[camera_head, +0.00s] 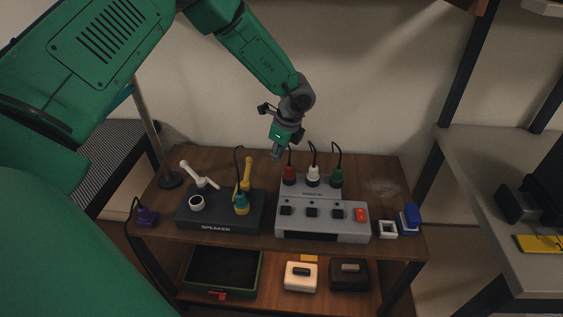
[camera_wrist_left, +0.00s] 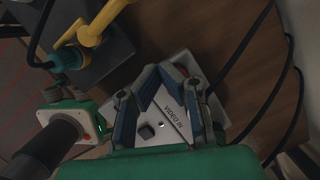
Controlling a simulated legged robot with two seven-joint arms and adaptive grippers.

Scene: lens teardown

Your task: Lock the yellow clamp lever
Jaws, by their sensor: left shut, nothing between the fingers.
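The yellow clamp lever (camera_head: 247,170) stands raised at the back right of the dark speaker box (camera_head: 220,228), behind a teal plug (camera_head: 241,204) with a black cable. In the left wrist view the yellow lever (camera_wrist_left: 98,24) is at the upper left, with the teal plug (camera_wrist_left: 68,57) beside it. My left gripper (camera_head: 277,153) is shut and empty, apart from the lever, to its right and above the rear of the grey video box (camera_head: 322,238). Its fingers (camera_wrist_left: 168,74) show over that box in the left wrist view. My right gripper is out of view.
A white lever (camera_head: 197,175) stands on the speaker box's left side. Red (camera_head: 289,175), white (camera_head: 313,176) and green (camera_head: 337,178) plugs with looping black cables stand behind the video box, near my left gripper. A lamp pole (camera_head: 153,130) rises at left.

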